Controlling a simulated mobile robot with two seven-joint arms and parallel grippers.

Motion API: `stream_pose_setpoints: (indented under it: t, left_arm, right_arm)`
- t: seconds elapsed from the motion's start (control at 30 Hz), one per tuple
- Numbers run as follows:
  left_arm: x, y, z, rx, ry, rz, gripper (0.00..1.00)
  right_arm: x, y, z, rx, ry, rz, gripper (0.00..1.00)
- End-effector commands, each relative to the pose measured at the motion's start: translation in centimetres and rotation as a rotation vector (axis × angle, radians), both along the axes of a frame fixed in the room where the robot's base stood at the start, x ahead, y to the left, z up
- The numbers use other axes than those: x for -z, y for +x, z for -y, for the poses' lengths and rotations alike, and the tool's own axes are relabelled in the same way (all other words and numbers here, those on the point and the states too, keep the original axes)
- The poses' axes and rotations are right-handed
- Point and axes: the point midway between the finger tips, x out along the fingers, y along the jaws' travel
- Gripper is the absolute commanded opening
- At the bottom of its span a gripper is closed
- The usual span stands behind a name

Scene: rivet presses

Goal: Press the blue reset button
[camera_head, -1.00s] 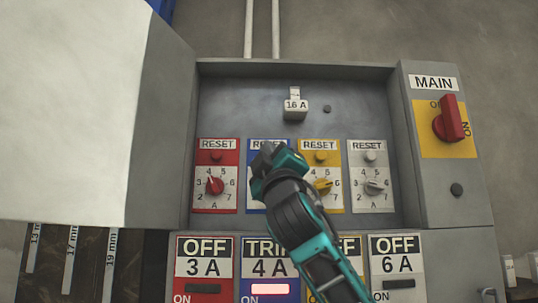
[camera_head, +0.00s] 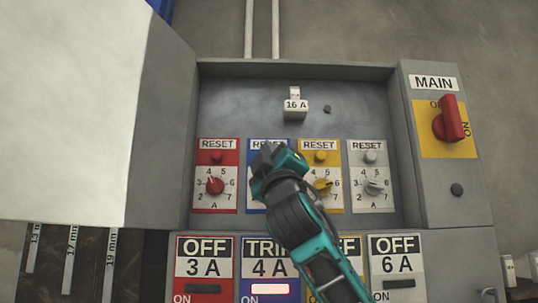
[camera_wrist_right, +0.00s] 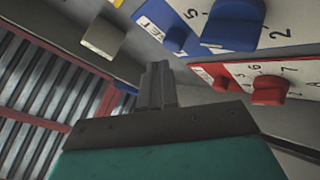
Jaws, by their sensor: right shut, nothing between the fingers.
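The blue-bordered panel (camera_head: 255,145) is second from the left in the open cabinet, between the red and yellow panels. My right gripper (camera_head: 266,156) covers most of it in the head view, including its button. In the right wrist view the blue reset button (camera_wrist_right: 176,39) shows beside the large blue dial (camera_wrist_right: 232,24). My right gripper's fingers (camera_wrist_right: 157,82) are shut together and empty. Their tips appear close to the blue button, with a small gap in the picture; I cannot tell whether they touch in depth. My left gripper is out of view.
The red (camera_head: 217,157), yellow (camera_head: 320,157) and grey (camera_head: 370,157) reset buttons sit in the same row. A white 16 A block (camera_head: 295,108) is above. The red main switch (camera_head: 451,119) is at right. The open door (camera_head: 75,110) is at left. Below, the 4 A display (camera_head: 269,289) is lit.

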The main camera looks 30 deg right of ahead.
Motion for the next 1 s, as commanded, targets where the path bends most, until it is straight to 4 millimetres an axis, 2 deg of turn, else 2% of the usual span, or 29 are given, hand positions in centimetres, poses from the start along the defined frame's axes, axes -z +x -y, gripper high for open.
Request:
stream_pose_setpoints:
  t: [0.3, 1.0]
  left_arm:
    - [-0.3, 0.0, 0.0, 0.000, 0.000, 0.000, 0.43]
    - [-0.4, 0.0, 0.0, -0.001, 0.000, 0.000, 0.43]
  right_arm:
    - [0.0, 0.8, 0.4, 0.000, 0.001, -0.001, 0.00]
    - [0.0, 1.1, 0.7, 0.000, 0.001, 0.000, 0.00]
